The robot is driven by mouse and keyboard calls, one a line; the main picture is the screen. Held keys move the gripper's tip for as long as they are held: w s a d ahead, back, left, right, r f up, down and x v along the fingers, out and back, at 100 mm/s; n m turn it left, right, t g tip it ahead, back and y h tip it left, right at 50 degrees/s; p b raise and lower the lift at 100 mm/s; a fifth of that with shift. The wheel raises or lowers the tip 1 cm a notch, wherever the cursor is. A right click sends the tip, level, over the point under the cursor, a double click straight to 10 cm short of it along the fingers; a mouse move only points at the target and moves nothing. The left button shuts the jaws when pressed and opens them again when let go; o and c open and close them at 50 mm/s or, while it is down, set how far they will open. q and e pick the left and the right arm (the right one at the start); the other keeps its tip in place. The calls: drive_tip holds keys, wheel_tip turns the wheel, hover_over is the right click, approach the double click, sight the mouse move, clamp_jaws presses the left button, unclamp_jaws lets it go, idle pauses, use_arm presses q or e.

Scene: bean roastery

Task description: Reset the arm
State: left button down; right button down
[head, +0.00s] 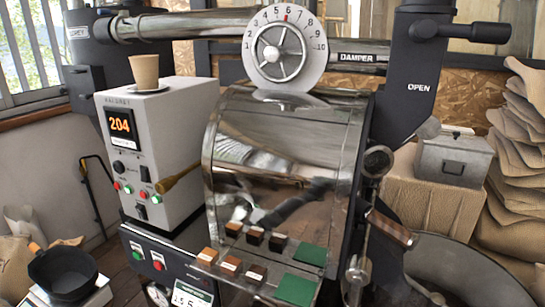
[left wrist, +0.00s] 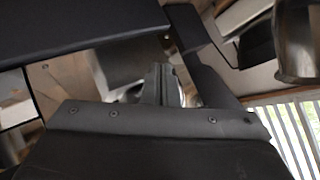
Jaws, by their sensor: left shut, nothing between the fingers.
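My left gripper (left wrist: 160,70) shows in the left wrist view beyond its dark screwed housing, its fingers together and nothing visible between them. No arm or gripper of mine shows in the head view, so I cannot place the left gripper against the roaster there. My right gripper is in neither view. The large steel roaster (head: 285,130) fills the middle of the head view, with a numbered damper dial (head: 284,48) on top.
A control box (head: 150,150) reading 204 stands left of the drum, with a paper cup (head: 144,72) on top. A black pan (head: 62,272) is at lower left. A metal box (head: 453,160) and stacked sacks (head: 520,150) are at right.

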use_arm(q)
drive_tip(key=s+d+f+n+g+h, duration=0.1)
drive_tip(key=s+f+g, duration=0.2)
drive_tip(key=s+f, duration=0.7)
drive_tip(key=s+d+f+g+h, duration=0.1)
drive_tip(key=s+d+f+g, duration=0.1)
drive_tip(key=s+f, duration=0.7)
drive_tip(key=s+d+f+n+g, duration=0.1)
drive_tip(key=s+d+f+g, duration=0.1)
drive_tip(key=s, duration=0.9)
drive_tip(key=s+d+f+n+g+h, duration=0.1)
drive_tip(key=s+d+f+g, duration=0.1)
drive_tip(key=s, duration=0.9)
drive_tip(key=shift+s+f, duration=0.2)
drive_tip(key=shift+s, duration=0.15)
